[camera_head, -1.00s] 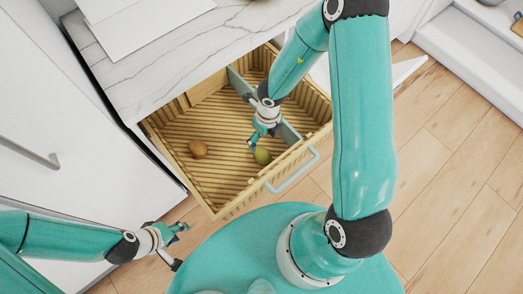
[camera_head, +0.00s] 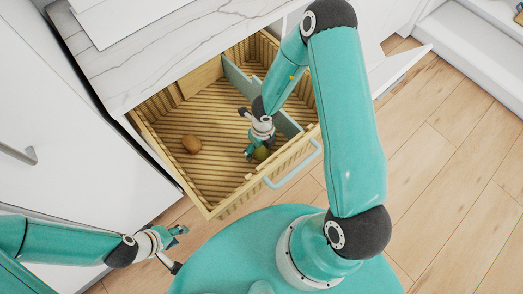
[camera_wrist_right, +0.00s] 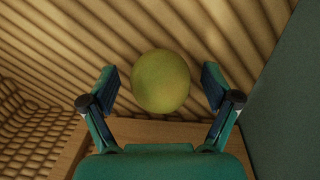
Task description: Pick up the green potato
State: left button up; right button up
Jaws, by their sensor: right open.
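The green potato (camera_head: 262,153) lies in the open wooden drawer (camera_head: 213,205), near its front wall, and my right gripper partly hides it in the head view. In the right wrist view the round green potato (camera_wrist_right: 160,81) lies between the fingertips of my right gripper (camera_wrist_right: 160,85), with a gap on each side. My right gripper (camera_head: 256,148) is open and reaches down into the drawer over the potato. My left gripper (camera_head: 179,248) is outside the drawer, at the lower left, away from the potato; its jaw state is unclear.
A grey-green divider (camera_head: 240,80) stands in the drawer, close to the right of my right gripper. A marble counter (camera_head: 150,60) overhangs behind, and a pale handle (camera_head: 298,167) is on the drawer front.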

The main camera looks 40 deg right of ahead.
jog(key=c, duration=1.4)
jog(key=shift+r, duration=0.15)
